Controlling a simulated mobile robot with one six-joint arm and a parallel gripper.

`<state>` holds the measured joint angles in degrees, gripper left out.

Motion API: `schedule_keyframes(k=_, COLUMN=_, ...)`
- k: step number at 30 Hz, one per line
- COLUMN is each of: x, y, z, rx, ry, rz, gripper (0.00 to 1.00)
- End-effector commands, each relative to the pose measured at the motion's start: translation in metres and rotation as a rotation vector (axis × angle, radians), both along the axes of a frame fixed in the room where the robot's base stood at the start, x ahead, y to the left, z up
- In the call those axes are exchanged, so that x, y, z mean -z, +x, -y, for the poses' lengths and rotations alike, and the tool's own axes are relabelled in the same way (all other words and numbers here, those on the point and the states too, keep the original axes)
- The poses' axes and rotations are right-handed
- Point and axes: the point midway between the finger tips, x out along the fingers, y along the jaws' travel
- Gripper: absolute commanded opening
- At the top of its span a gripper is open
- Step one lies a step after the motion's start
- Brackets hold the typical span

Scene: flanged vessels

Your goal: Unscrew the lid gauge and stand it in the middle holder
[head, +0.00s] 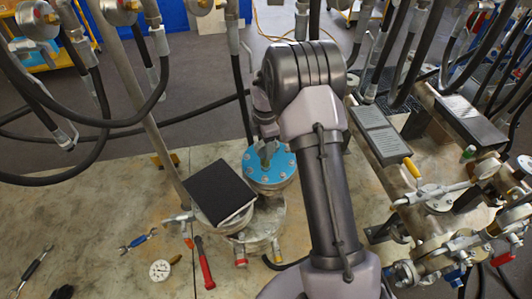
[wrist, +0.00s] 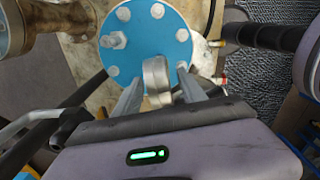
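The blue round lid (head: 268,163) with bolts around its rim sits on a vessel left of my arm; it also shows in the wrist view (wrist: 172,38). A grey round gauge (wrist: 156,74), seen nearly edge-on, stands over the lid's near part. My gripper (wrist: 160,80) has one finger on each side of the gauge, with small gaps visible, so it looks open around it. In the head view my gripper (head: 266,150) is over the lid and the gauge cannot be made out. I cannot identify the middle holder in either view.
A black square plate (head: 218,190) lies left of the lid. A loose dial gauge (head: 160,269), a red-handled tool (head: 205,265) and a blue wrench (head: 138,240) lie on the worktop (head: 95,195). Hoses hang at the upper left; pipes and valves crowd the right.

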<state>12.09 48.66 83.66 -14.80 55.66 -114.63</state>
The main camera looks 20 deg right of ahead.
Motion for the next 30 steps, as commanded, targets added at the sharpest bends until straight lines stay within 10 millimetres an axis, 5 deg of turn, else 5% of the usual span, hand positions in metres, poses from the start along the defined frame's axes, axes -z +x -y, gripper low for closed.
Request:
schedule_keyframes(k=11, x=-0.008, y=0.001, z=0.0, rx=0.002, ry=0.0, rz=0.001, gripper=0.51)
schedule_keyframes(k=24, x=-0.124, y=0.001, z=0.0, rx=0.002, ry=-0.001, rz=0.004, gripper=0.51)
schedule_keyframes(k=30, x=-0.163, y=0.001, z=0.0, rx=0.002, ry=0.0, rz=0.002, gripper=0.51)
